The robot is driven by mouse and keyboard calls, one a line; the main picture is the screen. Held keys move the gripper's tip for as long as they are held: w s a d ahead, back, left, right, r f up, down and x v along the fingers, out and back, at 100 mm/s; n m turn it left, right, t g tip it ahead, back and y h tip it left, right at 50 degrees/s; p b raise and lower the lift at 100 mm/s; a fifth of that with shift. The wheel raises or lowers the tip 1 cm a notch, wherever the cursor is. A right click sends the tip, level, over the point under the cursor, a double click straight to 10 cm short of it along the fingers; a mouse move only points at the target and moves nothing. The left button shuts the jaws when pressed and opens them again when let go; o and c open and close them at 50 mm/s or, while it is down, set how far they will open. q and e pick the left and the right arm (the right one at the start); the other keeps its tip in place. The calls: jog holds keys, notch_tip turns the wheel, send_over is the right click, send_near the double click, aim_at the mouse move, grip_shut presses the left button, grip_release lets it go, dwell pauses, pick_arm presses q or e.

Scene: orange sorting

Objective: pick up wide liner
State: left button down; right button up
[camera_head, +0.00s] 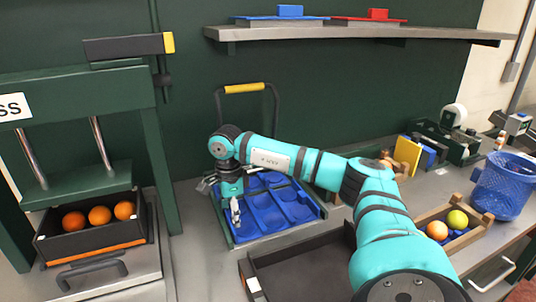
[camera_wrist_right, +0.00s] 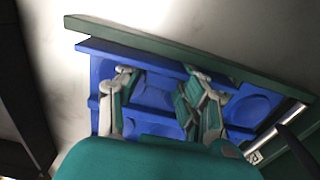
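A blue liner (camera_head: 285,208) with several round recesses lies in a green-edged tray (camera_head: 318,213) on the bench, centre of the head view; I take it for the wide liner. It also shows in the right wrist view (camera_wrist_right: 258,105). My right gripper (camera_head: 236,217) points down over the liner's left part. In the right wrist view its two fingers (camera_wrist_right: 162,76) are spread well apart with blue liner between and beyond them, so it is open. I cannot tell whether the fingertips touch the liner. My arm hides part of its far side. My left gripper is out of view.
A dark, empty tray (camera_head: 305,268) lies in front. A press (camera_head: 85,115) with a box of oranges (camera_head: 92,247) stands left. A wooden crate with fruit (camera_head: 476,232) and a blue basket (camera_head: 504,187) are right. A shelf (camera_head: 350,34) runs above, holding blue and red pieces.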

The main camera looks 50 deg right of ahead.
grip_shut()
jog(key=shift+r, duration=0.1)
